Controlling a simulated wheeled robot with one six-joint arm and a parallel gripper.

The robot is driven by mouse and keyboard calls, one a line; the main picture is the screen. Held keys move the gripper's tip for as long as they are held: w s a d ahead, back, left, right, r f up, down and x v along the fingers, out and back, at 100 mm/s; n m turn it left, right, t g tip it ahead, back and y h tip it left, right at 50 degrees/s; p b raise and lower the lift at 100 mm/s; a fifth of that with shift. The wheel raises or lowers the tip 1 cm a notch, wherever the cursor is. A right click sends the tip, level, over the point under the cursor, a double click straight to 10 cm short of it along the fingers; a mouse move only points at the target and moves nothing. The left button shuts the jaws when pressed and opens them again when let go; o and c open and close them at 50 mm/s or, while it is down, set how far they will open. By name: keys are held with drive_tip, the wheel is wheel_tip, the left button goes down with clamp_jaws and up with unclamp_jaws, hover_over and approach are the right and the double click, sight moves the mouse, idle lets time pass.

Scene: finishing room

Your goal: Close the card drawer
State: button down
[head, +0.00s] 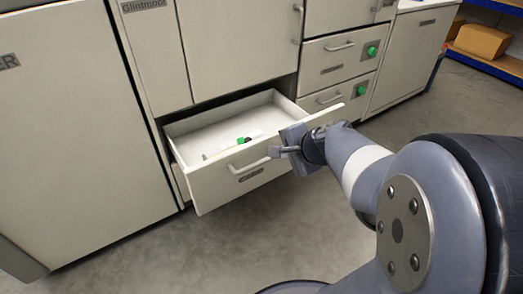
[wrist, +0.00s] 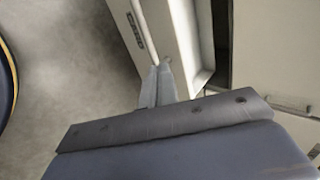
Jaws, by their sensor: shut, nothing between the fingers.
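The card drawer (head: 240,176) is a white drawer with a bar handle (head: 250,165) and a dark label. It stands pulled out from the cabinet, its inside open to view. A small green and dark item lies in it. My gripper (head: 276,151) is in front of the right part of the drawer front, close to the handle's right end. In the wrist view my gripper's fingers (wrist: 160,72) are together and empty, their tips at the labelled drawer front (wrist: 165,25). I cannot tell whether they touch it.
A tall white cabinet door (head: 70,120) stands left of the drawer. Shut drawers with green knobs (head: 372,51) are at the right. Cardboard boxes (head: 482,41) sit on a blue shelf at the far right. The grey floor (head: 150,255) before the drawer is clear.

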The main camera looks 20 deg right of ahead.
sight(253, 147)
drive_tip(key=b+x, duration=0.1)
drive_tip(key=x, duration=0.3)
drive_tip(key=w+r+b+x, duration=0.1)
drive_tip(key=x, duration=0.3)
drive_tip(key=b+x, duration=0.1)
drive_tip(key=x, duration=0.3)
drive_tip(key=shift+w+a+r+b, duration=0.15)
drive_tip(key=shift+a+r+b, duration=0.05)
drive_tip(key=shift+b, duration=0.2)
drive_tip(key=shift+w+a, duration=0.15)
drive_tip(key=shift+w, duration=0.3)
